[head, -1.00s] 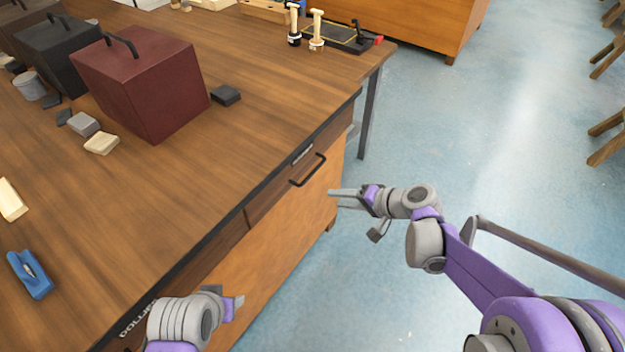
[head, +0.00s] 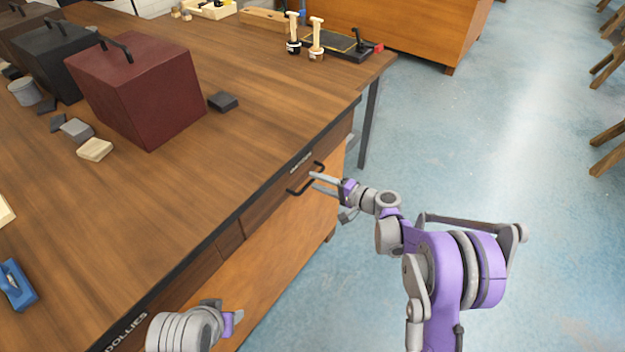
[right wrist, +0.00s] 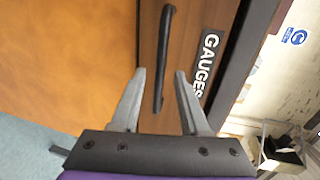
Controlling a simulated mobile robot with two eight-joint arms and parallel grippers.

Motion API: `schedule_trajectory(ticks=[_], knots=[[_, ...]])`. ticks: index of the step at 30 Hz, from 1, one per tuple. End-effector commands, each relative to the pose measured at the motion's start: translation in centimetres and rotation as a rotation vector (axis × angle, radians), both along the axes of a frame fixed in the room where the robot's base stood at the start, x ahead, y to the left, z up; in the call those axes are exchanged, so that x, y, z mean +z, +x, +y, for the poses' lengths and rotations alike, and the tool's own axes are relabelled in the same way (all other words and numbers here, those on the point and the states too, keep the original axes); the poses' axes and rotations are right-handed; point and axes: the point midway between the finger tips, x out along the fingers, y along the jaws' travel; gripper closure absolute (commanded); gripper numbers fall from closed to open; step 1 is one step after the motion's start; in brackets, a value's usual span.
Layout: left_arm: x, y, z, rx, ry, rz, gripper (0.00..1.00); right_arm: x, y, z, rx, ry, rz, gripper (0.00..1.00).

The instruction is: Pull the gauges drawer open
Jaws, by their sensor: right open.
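The gauges drawer (head: 272,212) is in the front of the wooden workbench and looks shut. Its black bar handle (head: 305,179) shows at the right end of the bench in the head view. In the right wrist view the handle (right wrist: 163,60) runs upright beside the label reading GAUGES (right wrist: 207,66). My right gripper (head: 311,180) is open at the handle. In the right wrist view its fingers (right wrist: 159,73) lie on either side of the handle's lower end, not closed on it. My left gripper (head: 236,322) is low at the bench's front edge; its jaws are unclear.
The workbench top (head: 200,180) carries a dark red box (head: 140,90), a black box (head: 58,60) and small blocks. Another drawer labelled DOLLIES (head: 125,332) is nearer.

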Motion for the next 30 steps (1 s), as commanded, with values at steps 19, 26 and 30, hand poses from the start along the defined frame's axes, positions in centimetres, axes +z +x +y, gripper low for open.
schedule_trajectory(ticks=[19,26,30], knots=[[0.0,0.0,0.0,0.0,0.0,0.0,0.5,-0.5,1.4,1.9,0.0,-0.001,0.0,0.75],[0.0,0.0,0.0,0.0,0.0,0.0,0.5,-0.5,1.4,1.9,0.0,-0.001,0.0,1.0],[0.0,0.0,0.0,0.0,0.0,0.0,0.5,-0.5,1.4,1.9,0.0,-0.001,0.0,1.0]])
